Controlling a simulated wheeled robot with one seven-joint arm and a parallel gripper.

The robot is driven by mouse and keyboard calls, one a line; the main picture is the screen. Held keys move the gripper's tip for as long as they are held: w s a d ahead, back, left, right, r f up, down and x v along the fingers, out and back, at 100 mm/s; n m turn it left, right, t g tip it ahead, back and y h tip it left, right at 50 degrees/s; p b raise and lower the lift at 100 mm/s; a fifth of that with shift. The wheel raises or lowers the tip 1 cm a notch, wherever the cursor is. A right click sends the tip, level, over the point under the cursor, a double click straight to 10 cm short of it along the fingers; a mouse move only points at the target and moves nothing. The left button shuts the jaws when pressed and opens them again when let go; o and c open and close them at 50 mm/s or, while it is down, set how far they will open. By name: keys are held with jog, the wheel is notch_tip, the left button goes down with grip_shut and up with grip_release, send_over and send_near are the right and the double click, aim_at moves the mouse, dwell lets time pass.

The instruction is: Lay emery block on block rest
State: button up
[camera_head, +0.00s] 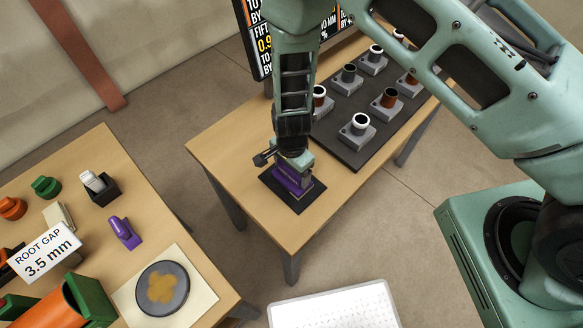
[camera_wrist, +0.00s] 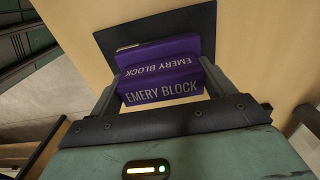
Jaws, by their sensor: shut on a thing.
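My gripper (camera_head: 291,168) is shut on a purple emery block (camera_wrist: 163,91), which carries white EMERY BLOCK lettering and sits between the fingers in the wrist view. Just beyond it is a second purple lettered surface (camera_wrist: 160,56); I cannot tell whether it is another face of the block or part of the block rest. In the head view purple shows below my gripper (camera_head: 289,181), over a flat black plate (camera_head: 304,200) near the table's front corner. The plate also shows in the wrist view (camera_wrist: 195,22). Contact beneath the block is hidden.
A dark board (camera_head: 345,145) with several grey pipe stands is to the right on the same table (camera_head: 225,150). Across a floor gap, the left table (camera_head: 170,270) holds a purple item (camera_head: 125,233), a dark disc (camera_head: 162,287) and a ROOT GAP sign (camera_head: 45,254).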

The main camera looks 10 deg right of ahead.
jog(key=shift+f, duration=0.2)
jog(key=o, duration=1)
jog(key=shift+r, duration=0.1)
jog(key=s+a+r+n+g+y+b, duration=0.1)
jog(key=s+r+n, duration=0.2)
jog(key=r, duration=0.7)
jog(key=s+r+n+y+b, duration=0.1)
jog(key=s+r+n+b, duration=0.15)
jog(key=r, duration=0.85)
jog(key=s+d+r+n, duration=0.2)
jog(key=s+r+n, duration=0.1)
jog(key=s+n, duration=0.1)
jog(key=s+d+r+n+h, duration=0.1)
jog(key=s+d+r+n, duration=0.1)
jog(key=s+r+n, duration=0.2)
jog(key=s+d+r+n+t, duration=0.1)
jog(key=s+d+r+n, duration=0.1)
jog(key=s+r+n, duration=0.2)
jog(key=shift+s+d+r+n+p, duration=0.15)
jog(key=shift+s+d+n+p, duration=0.25)
jog(key=shift+n, duration=0.35)
